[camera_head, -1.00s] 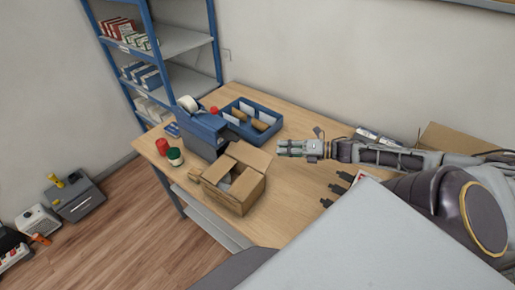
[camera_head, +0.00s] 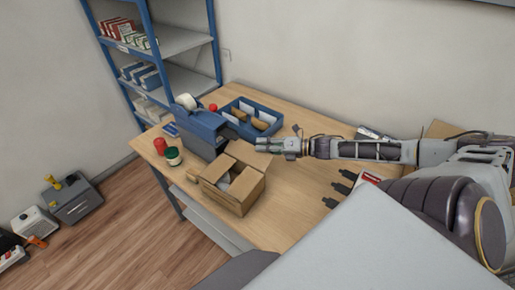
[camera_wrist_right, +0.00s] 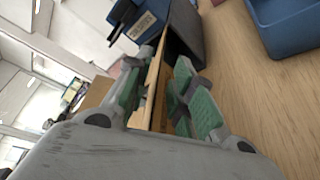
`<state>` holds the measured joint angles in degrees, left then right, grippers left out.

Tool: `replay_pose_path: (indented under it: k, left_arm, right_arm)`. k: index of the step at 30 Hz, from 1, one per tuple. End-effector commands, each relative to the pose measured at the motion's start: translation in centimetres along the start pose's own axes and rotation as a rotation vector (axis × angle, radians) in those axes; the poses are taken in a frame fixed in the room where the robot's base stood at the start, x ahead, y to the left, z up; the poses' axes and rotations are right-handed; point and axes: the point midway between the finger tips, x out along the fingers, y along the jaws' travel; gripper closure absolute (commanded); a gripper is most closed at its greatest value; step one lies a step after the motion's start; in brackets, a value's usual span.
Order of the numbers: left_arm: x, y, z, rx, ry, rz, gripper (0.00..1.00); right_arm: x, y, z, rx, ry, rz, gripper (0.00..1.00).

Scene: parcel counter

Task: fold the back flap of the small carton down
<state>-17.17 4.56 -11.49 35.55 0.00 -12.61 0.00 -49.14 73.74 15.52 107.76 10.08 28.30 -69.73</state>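The small carton (camera_head: 236,193) stands on the wooden table with its top open and something pale inside. Its back flap (camera_head: 247,153) stands up and slants outward at the far side. My right gripper (camera_head: 261,144) is just behind and above that flap's right end. In the right wrist view the fingers (camera_wrist_right: 163,97) are apart, with green pads. The flap's cardboard edge (camera_wrist_right: 153,82) runs lengthwise in the gap between them; I cannot tell whether a finger touches it. My left gripper is not in view.
A blue tape dispenser (camera_head: 203,133) stands close behind the carton's left. A blue tray (camera_head: 250,118) with packets is farther back. Red (camera_head: 160,145) and green (camera_head: 173,156) containers stand at the left edge. Dark tools (camera_head: 342,188) lie to the right.

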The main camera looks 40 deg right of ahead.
Motion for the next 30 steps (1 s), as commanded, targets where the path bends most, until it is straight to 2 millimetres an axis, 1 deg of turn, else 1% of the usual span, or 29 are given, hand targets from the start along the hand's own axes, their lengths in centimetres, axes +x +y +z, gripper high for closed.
replay_pose_path:
  k: [3, 12, 18, 27, 28, 30]
  left_arm:
    - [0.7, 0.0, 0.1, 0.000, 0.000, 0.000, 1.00]
    - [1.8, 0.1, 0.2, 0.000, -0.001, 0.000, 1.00]
    - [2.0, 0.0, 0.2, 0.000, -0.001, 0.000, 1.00]
    - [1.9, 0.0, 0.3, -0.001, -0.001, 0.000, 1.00]
    - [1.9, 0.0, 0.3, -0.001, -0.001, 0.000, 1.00]
    - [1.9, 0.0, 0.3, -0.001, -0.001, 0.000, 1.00]
  right_arm:
    - [0.8, -0.1, -0.1, -0.002, 0.001, 0.003, 0.76]
    - [2.3, -0.1, -0.1, -0.001, 0.000, 0.003, 0.76]
    - [2.7, 0.0, 0.0, -0.001, 0.001, 0.001, 0.76]
    - [2.7, 0.0, 0.0, -0.001, 0.001, 0.001, 0.76]
    - [2.7, 0.0, 0.0, -0.001, 0.001, 0.001, 0.78]
    - [2.7, 0.0, 0.0, -0.001, 0.001, 0.001, 0.87]
